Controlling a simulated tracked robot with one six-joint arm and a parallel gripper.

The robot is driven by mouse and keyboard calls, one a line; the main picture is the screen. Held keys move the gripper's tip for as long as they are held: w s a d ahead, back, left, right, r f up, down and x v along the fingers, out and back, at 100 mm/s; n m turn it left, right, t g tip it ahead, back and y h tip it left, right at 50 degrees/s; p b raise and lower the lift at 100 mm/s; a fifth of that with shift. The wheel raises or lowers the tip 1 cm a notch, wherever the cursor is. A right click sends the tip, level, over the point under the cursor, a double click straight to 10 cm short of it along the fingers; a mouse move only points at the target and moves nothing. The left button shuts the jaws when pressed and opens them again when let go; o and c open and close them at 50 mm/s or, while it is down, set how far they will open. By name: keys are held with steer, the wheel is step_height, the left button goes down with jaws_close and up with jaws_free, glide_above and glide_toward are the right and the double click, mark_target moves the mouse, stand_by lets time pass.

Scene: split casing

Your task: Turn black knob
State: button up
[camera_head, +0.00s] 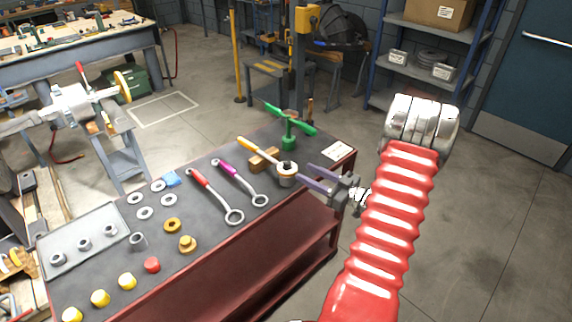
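A small black knob-like top (286,165) sits on a pale round fitting (286,179) near the right end of the dark bench. My gripper (303,175) points left from the end of my red arm. Its two grey-purple fingers are spread apart, with a visible gap between them. The fingertips are just right of the fitting; I cannot tell whether they touch it. Nothing shows between the fingers.
Red (215,194) and purple (239,182) wrenches lie to the left, with several washers and coloured caps. A white card (338,150) lies at the right corner. Floor to the right is clear.

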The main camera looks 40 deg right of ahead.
mark_target(290, 165)
steer(key=x, duration=0.9)
steer(key=shift+w, duration=0.15)
steer(key=shift+c, duration=0.7)
jaws_close()
